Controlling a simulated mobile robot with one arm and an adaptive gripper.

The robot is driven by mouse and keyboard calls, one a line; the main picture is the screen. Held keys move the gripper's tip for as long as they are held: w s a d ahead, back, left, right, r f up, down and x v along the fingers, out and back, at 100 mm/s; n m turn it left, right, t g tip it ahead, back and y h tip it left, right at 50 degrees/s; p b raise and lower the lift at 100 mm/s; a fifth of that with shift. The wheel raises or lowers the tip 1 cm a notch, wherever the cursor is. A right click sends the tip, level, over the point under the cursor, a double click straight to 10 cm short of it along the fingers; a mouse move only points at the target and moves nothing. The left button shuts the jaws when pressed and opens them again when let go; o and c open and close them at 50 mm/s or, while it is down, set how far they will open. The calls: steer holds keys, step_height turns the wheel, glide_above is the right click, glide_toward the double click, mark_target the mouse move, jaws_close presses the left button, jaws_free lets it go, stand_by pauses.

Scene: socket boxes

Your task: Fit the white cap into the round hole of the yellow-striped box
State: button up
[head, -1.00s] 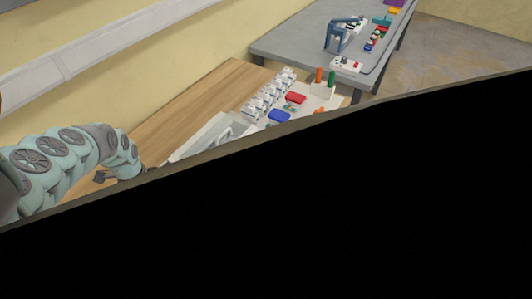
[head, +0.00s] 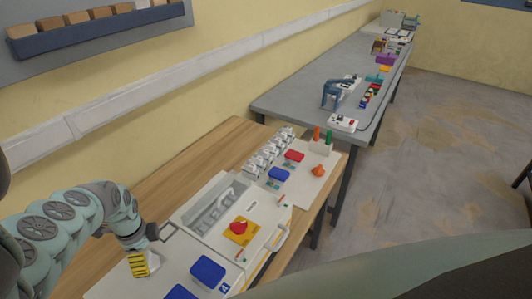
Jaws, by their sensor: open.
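My gripper (head: 147,241) is at the lower left in the head view, over the near part of the wooden table. It is open, with nothing visible in it. Just below it in the picture is a yellow patch with dark stripes (head: 139,265) on a white surface. I cannot tell whether the gripper touches it, and no round hole can be made out there. I cannot pick out the white cap.
A white case (head: 270,212) with a red knob (head: 239,227) on a yellow plate stands right of my gripper. Blue squares (head: 208,270) lie nearer. A grey table (head: 290,97) stands beyond.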

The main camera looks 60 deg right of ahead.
step_height(320, 180, up, 5)
steer(key=p, duration=0.4)
steer(key=shift+w+a, duration=0.1)
steer(key=shift+w, duration=0.05)
steer(key=w+a+r+n+b, duration=0.3)
steer(key=w+a+r+n, duration=0.9)
steer(key=a+n, duration=0.35)
step_height(320, 180, up, 13)
steer(key=w+n+p, duration=0.2)
steer(key=n+p, duration=0.1)
steer(key=n, duration=0.1)
steer(key=shift+a+f+n, duration=0.15)
steer(key=shift+a+n, duration=0.05)
steer(key=shift+n, duration=0.15)
